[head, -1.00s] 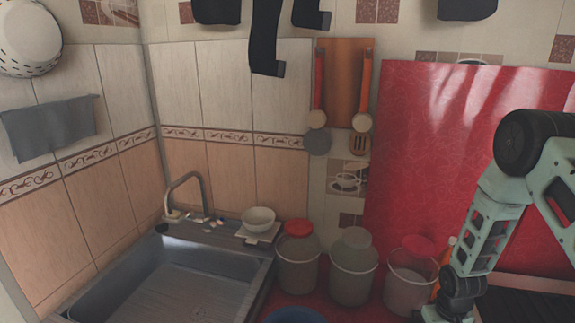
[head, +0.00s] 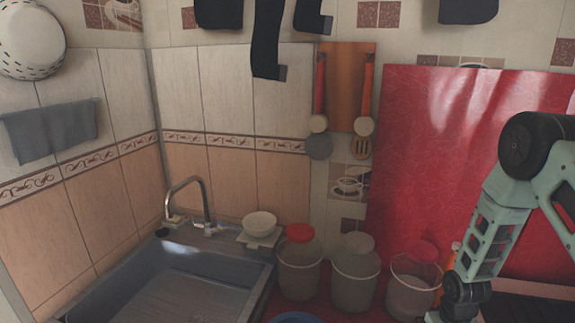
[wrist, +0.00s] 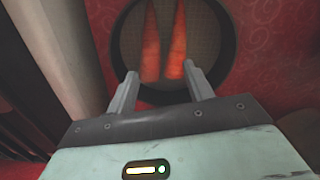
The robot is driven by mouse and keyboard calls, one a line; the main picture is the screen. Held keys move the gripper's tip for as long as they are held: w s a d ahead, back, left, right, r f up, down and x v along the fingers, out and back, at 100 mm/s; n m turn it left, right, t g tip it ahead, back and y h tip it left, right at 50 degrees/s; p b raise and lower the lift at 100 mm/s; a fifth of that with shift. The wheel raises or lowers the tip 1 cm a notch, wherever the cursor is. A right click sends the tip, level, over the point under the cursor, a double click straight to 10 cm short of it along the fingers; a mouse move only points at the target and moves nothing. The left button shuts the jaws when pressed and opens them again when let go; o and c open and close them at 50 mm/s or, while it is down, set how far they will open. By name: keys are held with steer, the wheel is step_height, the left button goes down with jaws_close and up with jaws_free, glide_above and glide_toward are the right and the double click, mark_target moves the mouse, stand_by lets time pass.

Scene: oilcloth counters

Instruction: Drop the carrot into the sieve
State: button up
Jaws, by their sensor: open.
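In the wrist view, two orange carrots (wrist: 150,50) (wrist: 177,45) lie side by side over the mesh of a round sieve (wrist: 119,52) with a dark rim. Their far ends are cut off by the top of the picture. My gripper (wrist: 160,72) is open, with its fingers apart at the near rim of the sieve and nothing held between them. The carrots show just beyond the fingertips. In the head view, the sieve and the fingers are out of sight.
The sieve stands on a red patterned counter (wrist: 275,60). In the head view, a sink (head: 180,290) is at the lower left, with a white bowl (head: 261,222) beside it. Several lidded buckets, such as the middle one (head: 354,280), stand left of my arm.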

step_height(320, 180, up, 16)
steer(key=b, duration=0.3)
steer(key=shift+r, duration=0.1)
steer(key=s+a+r+n+b, duration=0.15)
steer(key=s+a+r, duration=0.25)
steer(key=a, duration=0.4)
steer(key=s+a+r+n, duration=0.2)
steer(key=s+a+r, duration=0.15)
steer(key=a, duration=0.55)
steer(key=s+a+r+n, duration=0.2)
steer(key=s+a, duration=0.1)
steer(key=s, duration=0.5)
steer(key=s+a+r+n, duration=0.1)
steer(key=s+a, duration=0.3)
steer(key=s, duration=0.4)
steer(key=shift+s+a+r+n+y, duration=0.2)
steer(key=shift+s+r+n+y, duration=0.15)
steer(key=shift+n, duration=0.3)
